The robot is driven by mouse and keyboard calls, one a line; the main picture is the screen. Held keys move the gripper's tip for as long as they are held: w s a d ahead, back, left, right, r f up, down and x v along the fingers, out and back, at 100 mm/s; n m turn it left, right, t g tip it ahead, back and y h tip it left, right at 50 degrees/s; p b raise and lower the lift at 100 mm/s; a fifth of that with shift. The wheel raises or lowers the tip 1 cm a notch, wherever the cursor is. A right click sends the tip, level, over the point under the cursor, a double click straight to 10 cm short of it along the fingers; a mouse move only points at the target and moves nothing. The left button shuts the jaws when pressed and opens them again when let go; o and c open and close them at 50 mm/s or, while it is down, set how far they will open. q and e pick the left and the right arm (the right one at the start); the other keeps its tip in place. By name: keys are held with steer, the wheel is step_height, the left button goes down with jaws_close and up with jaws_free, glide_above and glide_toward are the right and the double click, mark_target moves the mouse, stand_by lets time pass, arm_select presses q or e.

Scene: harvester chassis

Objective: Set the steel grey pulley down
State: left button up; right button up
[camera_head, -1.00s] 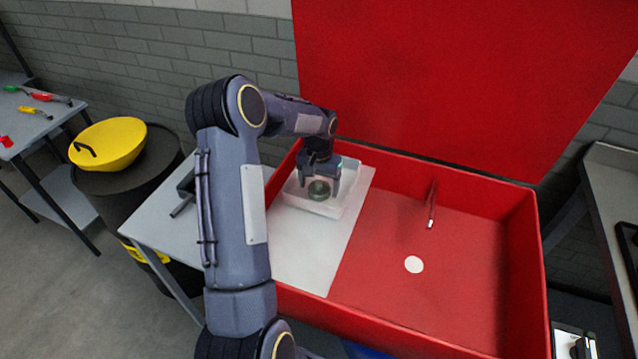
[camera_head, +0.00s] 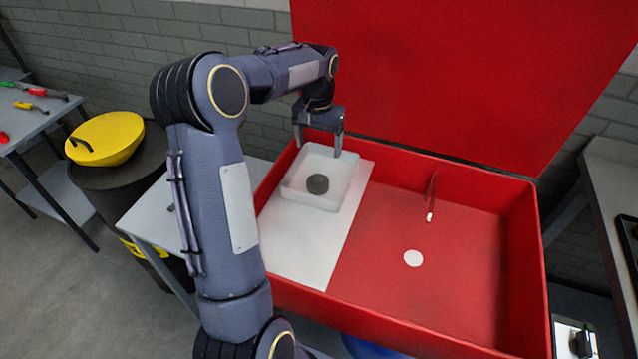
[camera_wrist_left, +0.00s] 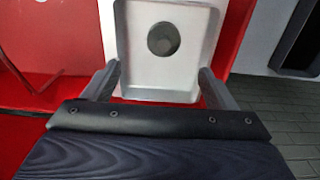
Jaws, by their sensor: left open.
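The steel grey pulley (camera_head: 317,184) lies in a white square tray (camera_head: 350,194) in the head view. The pulley also shows in the left wrist view (camera_wrist_left: 163,39), inside the tray (camera_wrist_left: 129,72) and apart from its walls. My left gripper (camera_head: 319,147) is open and empty, above the tray's back part and clear of the pulley. Its two fingers (camera_wrist_left: 160,82) are spread wide in the left wrist view, with nothing between them. My right gripper is not in view.
The tray stands on a white panel (camera_head: 300,245) in the left part of a red basin (camera_head: 455,285). The raised red lid (camera_head: 460,70) rises behind.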

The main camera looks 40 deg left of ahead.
arm_select(q)
steer(key=s+d+r+m+t+h, duration=0.1)
steer(key=s+d+r, duration=0.3)
steer(key=s+d, duration=0.2)
steer(key=s+d+r+t, duration=0.2)
steer(key=s+d+r, duration=0.25)
steer(key=s, duration=0.25)
steer(key=s+d+f+t+h, duration=0.2)
steer(key=s+d+f, duration=0.3)
steer(key=s+d, duration=0.5)
steer(key=s, duration=0.3)
steer(key=shift+d+m+h, duration=0.3)
steer(key=shift+d+m, duration=0.1)
